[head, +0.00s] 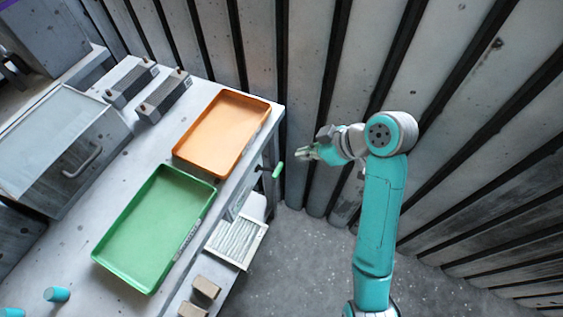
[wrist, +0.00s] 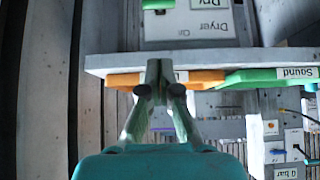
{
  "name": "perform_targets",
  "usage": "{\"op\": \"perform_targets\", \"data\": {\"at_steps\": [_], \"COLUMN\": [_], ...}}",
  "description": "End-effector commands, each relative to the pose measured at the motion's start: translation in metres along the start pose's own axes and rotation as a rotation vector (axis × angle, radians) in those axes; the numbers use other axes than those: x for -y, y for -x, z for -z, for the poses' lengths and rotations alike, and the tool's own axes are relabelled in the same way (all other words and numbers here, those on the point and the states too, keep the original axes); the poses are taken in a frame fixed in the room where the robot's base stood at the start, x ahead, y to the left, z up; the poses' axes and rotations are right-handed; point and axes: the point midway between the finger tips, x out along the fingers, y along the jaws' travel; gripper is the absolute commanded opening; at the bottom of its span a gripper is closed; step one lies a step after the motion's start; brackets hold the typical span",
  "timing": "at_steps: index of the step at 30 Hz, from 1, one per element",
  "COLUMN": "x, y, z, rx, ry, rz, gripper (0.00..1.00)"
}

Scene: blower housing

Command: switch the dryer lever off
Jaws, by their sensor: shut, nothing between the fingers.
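The dryer lever has a green handle (head: 277,170) that sticks out from the table's side, below the orange tray, in the head view. In the wrist view, which is upside down, a white panel (wrist: 205,22) reads "Dryer". A small green piece (wrist: 158,4), probably the lever handle, is cut off at the top edge. My gripper (head: 306,152) is shut and empty, to the right of the handle and apart from it. Its closed fingers (wrist: 159,78) also show in the wrist view, overlapping the table edge in the picture. The lever's exact setting cannot be told.
An orange tray (head: 267,114) and a green tray (head: 101,256) lie on the grey table (head: 150,150). A clear-fronted box (head: 60,130) stands at left. A white slatted unit (head: 238,243) is low at the table's side. A ribbed wall (head: 310,70) stands behind my arm.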

Motion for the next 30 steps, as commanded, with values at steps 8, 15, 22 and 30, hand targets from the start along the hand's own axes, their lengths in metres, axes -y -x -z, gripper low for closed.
{"op": "perform_targets", "data": {"at_steps": [8,15,22,30], "x": [-0.001,-0.001,0.000,0.001], "y": [0.004,0.003,-0.020,-0.070], "z": [0.005,0.005,0.004,0.004], "rx": [0.009,0.008,0.009,0.009], "ry": [0.024,0.023,0.021,0.022], "rz": [0.015,0.015,0.017,0.017], "gripper": [0.00,0.00,0.00,0.00]}}
